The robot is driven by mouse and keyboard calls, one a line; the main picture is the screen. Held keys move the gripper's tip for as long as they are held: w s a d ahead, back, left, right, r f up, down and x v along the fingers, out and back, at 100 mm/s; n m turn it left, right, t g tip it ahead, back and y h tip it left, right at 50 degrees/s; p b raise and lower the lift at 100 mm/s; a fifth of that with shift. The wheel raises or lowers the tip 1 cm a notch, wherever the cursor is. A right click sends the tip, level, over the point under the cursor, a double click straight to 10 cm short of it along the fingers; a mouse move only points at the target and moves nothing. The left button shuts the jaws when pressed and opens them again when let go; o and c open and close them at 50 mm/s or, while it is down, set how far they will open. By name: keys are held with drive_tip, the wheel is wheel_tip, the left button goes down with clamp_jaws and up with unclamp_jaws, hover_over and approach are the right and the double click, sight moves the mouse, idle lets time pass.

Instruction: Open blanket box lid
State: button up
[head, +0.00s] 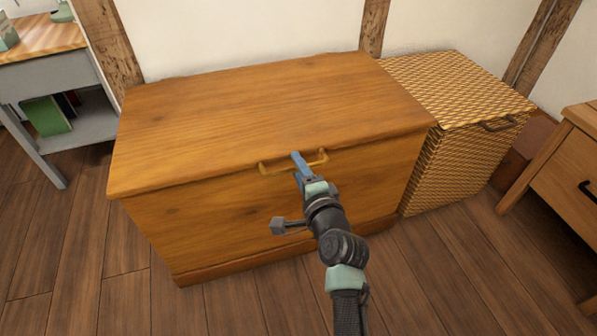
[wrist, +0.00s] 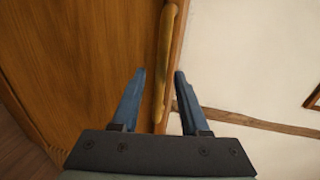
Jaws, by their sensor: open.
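The blanket box (head: 290,215) is a wide wooden chest against the wall, and its lid (head: 260,105) is down. A brass bar handle (head: 316,160) is on the lid's front edge. My gripper (head: 298,158) is at the middle of this handle. In the wrist view the handle (wrist: 168,50) runs up and down the picture, between the two blue fingers of my gripper (wrist: 160,75). The fingers are apart, with a gap on each side of the bar. The handle's lower end shows between them. In the head view the gripper hides part of the handle's middle.
A woven wicker hamper (head: 460,150) with a dark handle stands right beside the box. A wooden drawer unit (head: 570,165) is at the far right. A grey shelf table (head: 60,80) is at the left. The plank floor (head: 80,260) is clear in front.

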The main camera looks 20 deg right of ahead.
drive_tip(key=shift+w, duration=0.25)
clamp_jaws()
idle(1.4)
